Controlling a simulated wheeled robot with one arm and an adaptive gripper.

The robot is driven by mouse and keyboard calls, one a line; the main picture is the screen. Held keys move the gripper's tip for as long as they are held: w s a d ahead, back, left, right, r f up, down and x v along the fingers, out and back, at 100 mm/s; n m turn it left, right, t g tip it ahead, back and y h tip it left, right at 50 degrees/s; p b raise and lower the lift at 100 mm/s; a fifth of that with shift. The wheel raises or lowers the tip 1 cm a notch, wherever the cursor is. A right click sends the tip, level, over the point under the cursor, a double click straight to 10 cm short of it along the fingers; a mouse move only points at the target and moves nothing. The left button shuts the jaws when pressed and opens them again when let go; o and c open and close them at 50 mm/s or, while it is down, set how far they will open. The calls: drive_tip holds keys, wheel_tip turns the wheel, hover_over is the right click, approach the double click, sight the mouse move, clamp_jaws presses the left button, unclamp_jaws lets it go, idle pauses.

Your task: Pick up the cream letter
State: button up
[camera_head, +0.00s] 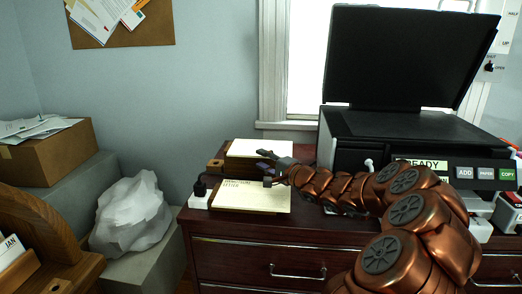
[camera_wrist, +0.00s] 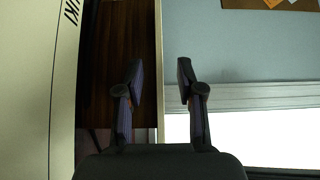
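A cream letter (camera_head: 250,197) with dark printed lines lies flat at the front left of the dark red-brown dresser top. My gripper (camera_head: 267,168) is above the letter's back part, its fingers spread and pointing left. In the wrist view my gripper (camera_wrist: 159,72) is open and empty, with brown wood and a thin cream edge showing between its fingers. A large cream sheet with dark letters (camera_wrist: 28,90) fills the left of that view, beside the left finger. I cannot tell whether either finger touches paper.
A second pale paper stack (camera_head: 258,148) lies behind the letter in a wooden holder. A black copier (camera_head: 405,130) with its lid raised stands right. A white socket block with a black plug (camera_head: 199,193) sits at the dresser's left corner. A crumpled white bag (camera_head: 130,214) stands left.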

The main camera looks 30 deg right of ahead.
sight(253, 154)
drive_tip(key=w, duration=0.2)
drive_tip(key=w+a, duration=0.1)
drive_tip(key=w, duration=0.1)
drive_tip(key=shift+w, duration=0.4)
clamp_jaws()
